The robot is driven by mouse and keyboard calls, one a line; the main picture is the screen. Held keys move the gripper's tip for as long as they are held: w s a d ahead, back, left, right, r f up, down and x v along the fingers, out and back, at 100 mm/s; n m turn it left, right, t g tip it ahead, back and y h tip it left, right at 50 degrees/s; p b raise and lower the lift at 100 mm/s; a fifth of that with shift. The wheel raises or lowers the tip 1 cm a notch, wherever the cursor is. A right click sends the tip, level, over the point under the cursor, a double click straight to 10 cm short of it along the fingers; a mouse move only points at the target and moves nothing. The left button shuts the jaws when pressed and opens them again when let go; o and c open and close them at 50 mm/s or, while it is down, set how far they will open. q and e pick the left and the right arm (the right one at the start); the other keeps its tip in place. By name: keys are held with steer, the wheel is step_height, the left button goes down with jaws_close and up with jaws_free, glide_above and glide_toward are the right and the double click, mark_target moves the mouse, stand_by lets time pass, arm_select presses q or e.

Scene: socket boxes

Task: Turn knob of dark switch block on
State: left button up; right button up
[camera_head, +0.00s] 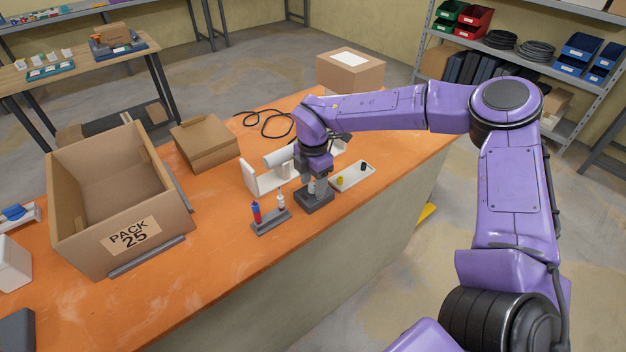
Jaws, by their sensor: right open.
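The dark switch block (314,203) sits on the orange table near its front edge. My right gripper (317,187) points down directly over it, with its fingers at the top of the block. The gripper is open, and a small light part shows between or beside the fingers. The knob is mostly hidden by the fingers, so I cannot tell its position or whether the fingers touch it. My left gripper is not in view.
A grey holder (270,222) with a red-and-blue piece stands left of the block. A pale strip (350,178) with yellow and black knobs lies to its right. A white stand (264,180) is behind. An open carton (125,200) and a closed box (204,145) stand left.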

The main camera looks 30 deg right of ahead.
jaws_close()
steer(key=shift+n, duration=0.3)
steer(key=n, duration=0.3)
steer(key=shift+n, duration=0.4)
steer(key=n+p, duration=0.1)
steer(key=n, duration=0.3)
steer(key=shift+w, duration=0.1)
steer(key=n+p, duration=0.1)
steer(key=n, duration=0.4)
steer(key=shift+p, duration=0.35)
steer(key=n+p, duration=0.1)
steer(key=n, duration=0.3)
steer(key=shift+n, duration=0.3)
